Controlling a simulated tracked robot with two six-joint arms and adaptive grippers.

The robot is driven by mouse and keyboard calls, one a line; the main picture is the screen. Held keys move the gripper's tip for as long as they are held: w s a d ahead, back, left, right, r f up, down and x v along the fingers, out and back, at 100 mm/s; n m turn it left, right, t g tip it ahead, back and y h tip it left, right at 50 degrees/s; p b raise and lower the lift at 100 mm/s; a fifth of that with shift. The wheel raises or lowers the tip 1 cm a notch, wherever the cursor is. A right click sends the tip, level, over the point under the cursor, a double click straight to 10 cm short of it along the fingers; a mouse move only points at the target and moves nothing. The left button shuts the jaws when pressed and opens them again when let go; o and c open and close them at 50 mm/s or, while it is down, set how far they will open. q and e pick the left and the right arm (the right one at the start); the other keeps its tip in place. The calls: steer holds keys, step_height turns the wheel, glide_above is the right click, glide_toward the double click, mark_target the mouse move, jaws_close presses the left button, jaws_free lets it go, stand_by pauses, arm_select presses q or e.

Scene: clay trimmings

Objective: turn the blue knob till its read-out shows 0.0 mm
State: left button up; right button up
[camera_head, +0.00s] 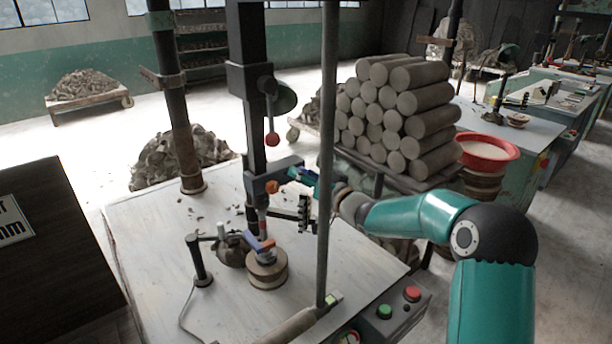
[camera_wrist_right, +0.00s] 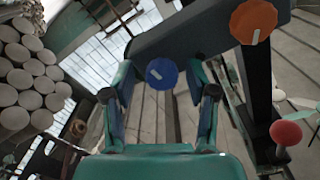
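The blue knob (camera_wrist_right: 161,73) is on the side of a dark machine arm (camera_wrist_right: 200,30) in the right wrist view, with a pale mark on its face. My right gripper (camera_wrist_right: 160,78) is open, one finger to each side of the knob with a gap on both sides; I cannot tell how deep the knob sits between them. In the head view my right gripper (camera_head: 299,176) is by the machine arm (camera_head: 268,178) and hides the blue knob. A small light display (camera_head: 333,299) is on the table's front edge; its figures are too small to read. My left gripper is not in view.
An orange knob (camera_wrist_right: 253,22) sits on the same arm near the blue one. A red ball-ended lever (camera_head: 272,138) hangs from the column. A thin upright post (camera_head: 327,130) stands near my right gripper. Stacked clay logs (camera_head: 400,115) are behind my right arm.

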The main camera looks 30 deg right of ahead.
steer(key=shift+s, duration=0.1)
steer(key=s, duration=1.1)
steer(key=shift+s+d, duration=0.4)
